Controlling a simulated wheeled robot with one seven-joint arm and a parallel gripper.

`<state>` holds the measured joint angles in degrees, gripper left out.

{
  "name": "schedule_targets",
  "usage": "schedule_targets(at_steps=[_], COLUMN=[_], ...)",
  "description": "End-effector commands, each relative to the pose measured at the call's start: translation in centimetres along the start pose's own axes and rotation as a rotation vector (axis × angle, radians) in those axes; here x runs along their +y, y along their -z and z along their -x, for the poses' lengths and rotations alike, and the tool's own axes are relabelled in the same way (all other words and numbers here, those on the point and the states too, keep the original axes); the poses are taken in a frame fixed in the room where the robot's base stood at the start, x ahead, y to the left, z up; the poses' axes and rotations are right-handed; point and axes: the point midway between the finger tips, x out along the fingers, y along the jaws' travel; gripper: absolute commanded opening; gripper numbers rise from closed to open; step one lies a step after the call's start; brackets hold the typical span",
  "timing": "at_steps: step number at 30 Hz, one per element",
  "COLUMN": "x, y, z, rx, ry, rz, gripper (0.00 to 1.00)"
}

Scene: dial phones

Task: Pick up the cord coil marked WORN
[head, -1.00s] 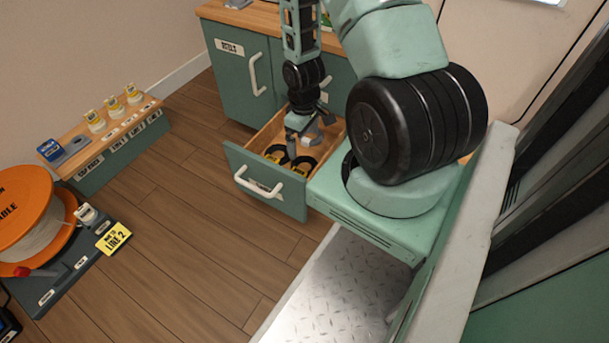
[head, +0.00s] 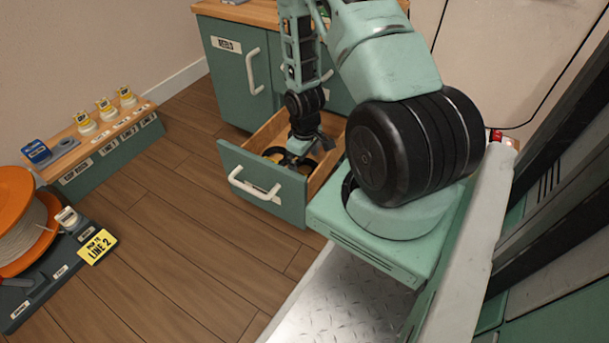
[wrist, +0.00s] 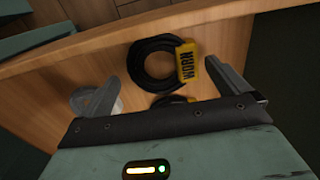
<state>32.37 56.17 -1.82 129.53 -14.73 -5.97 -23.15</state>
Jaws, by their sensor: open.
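The cord coil marked WORN (wrist: 151,75) is a black ring with a yellow tag (wrist: 187,64). It lies flat on the wooden drawer floor in the wrist view. My gripper (wrist: 161,70) is open, with one finger left of the coil and the other right of it, beside the tag. The coil appears between the fingers and nothing is held. I cannot tell whether a finger touches it. In the head view my gripper (head: 297,160) is down inside the open drawer (head: 262,198), and it partly hides the coils there.
A second dark coil with a yellow tag (wrist: 174,100) is mostly hidden behind my gripper's body. A pale round item (wrist: 84,101) lies by the left finger. The drawer walls are close around. The cabinet (head: 238,92) stands behind, and open floor (head: 165,215) lies left.

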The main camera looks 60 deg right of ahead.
Motion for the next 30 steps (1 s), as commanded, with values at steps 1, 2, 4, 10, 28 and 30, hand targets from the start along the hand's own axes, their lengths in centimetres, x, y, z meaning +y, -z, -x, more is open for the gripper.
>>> schedule_targets(at_steps=[1,2,4,10,28,30], x=[-0.1,-0.1,-0.1,-0.1,-0.1,-0.1], y=[0.0,0.0,0.0,0.0,0.0,0.0], z=[-1.4,-1.6,-1.9,-1.8,-1.2,-0.5], rx=[-0.001,-0.001,-0.001,-0.001,0.000,0.000], ry=[0.001,0.001,0.001,0.001,0.000,0.000], rz=[0.001,0.001,0.001,0.001,0.001,0.001], gripper=[1.00,1.00,1.00,1.00,0.57,0.57])
